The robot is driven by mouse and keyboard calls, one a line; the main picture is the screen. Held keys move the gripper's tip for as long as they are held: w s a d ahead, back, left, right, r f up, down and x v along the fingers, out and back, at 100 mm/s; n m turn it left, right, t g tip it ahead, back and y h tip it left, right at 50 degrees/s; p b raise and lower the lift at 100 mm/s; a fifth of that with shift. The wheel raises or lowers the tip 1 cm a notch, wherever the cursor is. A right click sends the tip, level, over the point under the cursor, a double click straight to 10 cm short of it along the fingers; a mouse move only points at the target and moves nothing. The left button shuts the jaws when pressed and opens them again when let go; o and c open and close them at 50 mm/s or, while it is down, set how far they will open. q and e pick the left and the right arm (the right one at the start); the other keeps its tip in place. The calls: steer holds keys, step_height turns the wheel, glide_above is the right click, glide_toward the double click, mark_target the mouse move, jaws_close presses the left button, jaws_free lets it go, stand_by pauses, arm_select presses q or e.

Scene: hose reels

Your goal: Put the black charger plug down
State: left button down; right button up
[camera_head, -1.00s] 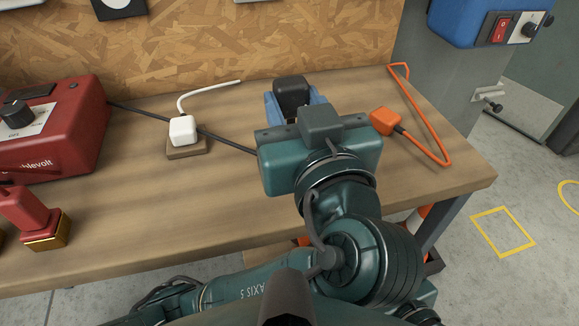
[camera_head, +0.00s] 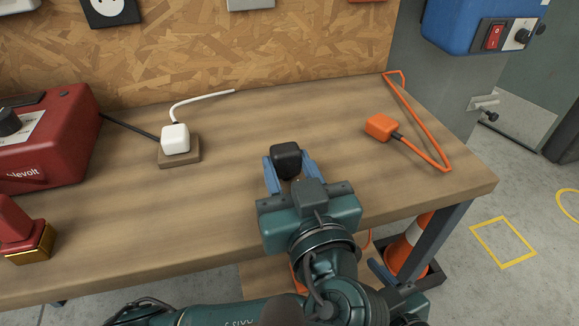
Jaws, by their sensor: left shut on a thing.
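The black charger plug (camera_head: 286,158) is between the blue fingers of my left gripper (camera_head: 288,174), which is shut on it. The plug is over the middle of the wooden table (camera_head: 230,215); I cannot tell whether it touches the top. The gripper body hides the plug's near side. At the table's front right edge, low in the picture, a blue finger-like part (camera_head: 381,271) shows by a teal body. It looks like part of my right gripper, mostly hidden, so its jaw state is unclear.
A white charger (camera_head: 175,139) stands on a small wooden block (camera_head: 180,159) to the left. An orange plug (camera_head: 380,127) with its cable lies to the right. A red power unit (camera_head: 50,145) and a red-and-gold block (camera_head: 30,243) are at the left. Table around the black plug is clear.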

arm_select(q)
steer(key=shift+f+b, duration=0.45)
steer(key=shift+f, duration=0.15)
steer(key=c, duration=0.9)
jaws_free()
steer(key=shift+r, duration=0.15)
